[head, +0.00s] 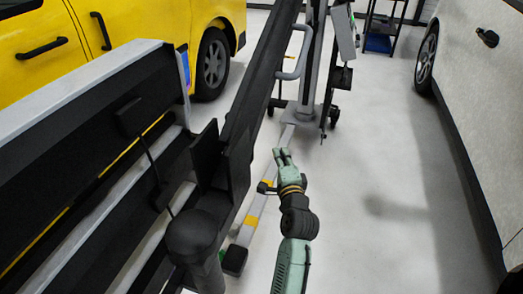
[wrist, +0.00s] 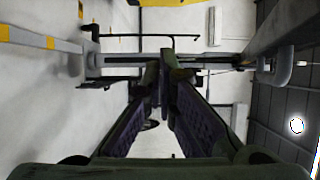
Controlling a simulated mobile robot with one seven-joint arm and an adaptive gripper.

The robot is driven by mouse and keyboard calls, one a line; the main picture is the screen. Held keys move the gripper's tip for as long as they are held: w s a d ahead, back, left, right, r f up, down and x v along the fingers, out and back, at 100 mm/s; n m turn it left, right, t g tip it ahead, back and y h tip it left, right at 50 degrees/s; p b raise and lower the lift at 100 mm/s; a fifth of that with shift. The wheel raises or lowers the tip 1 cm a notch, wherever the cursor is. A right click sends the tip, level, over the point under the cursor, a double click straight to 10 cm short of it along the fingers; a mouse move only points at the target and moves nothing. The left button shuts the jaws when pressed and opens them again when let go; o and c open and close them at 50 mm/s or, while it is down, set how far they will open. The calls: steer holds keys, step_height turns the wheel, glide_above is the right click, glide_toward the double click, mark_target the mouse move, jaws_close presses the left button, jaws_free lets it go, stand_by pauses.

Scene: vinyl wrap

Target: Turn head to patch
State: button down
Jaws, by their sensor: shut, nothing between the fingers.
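My gripper (head: 282,155) is at the centre of the head view, at the end of my pale green and black arm, above the grey floor. In the wrist view the two fingers of my gripper (wrist: 165,75) run together at their tips, shut and empty. I cannot make out a patch in either view. A white vehicle (head: 471,90) stands along the right edge of the head view, with its dark door handle showing. A yellow vehicle (head: 150,25) stands at the upper left.
A large black-and-grey rack (head: 90,140) fills the left, close beside my arm. A grey stand (head: 306,115) with yellow-banded legs rises behind my gripper. A dark shelf cart (head: 380,30) is at the back. The floor (head: 390,190) between the stand and white vehicle is clear.

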steer(key=w+a+f, duration=0.1)
steer(key=w+a, duration=0.1)
steer(key=w, duration=0.3)
steer(key=w+a+f+p, duration=0.1)
steer(key=w+a+f, duration=0.1)
steer(key=w, duration=0.3)
steer(key=shift+w+a, duration=0.2)
steer(key=shift+a, duration=0.5)
steer(key=shift+r, duration=0.1)
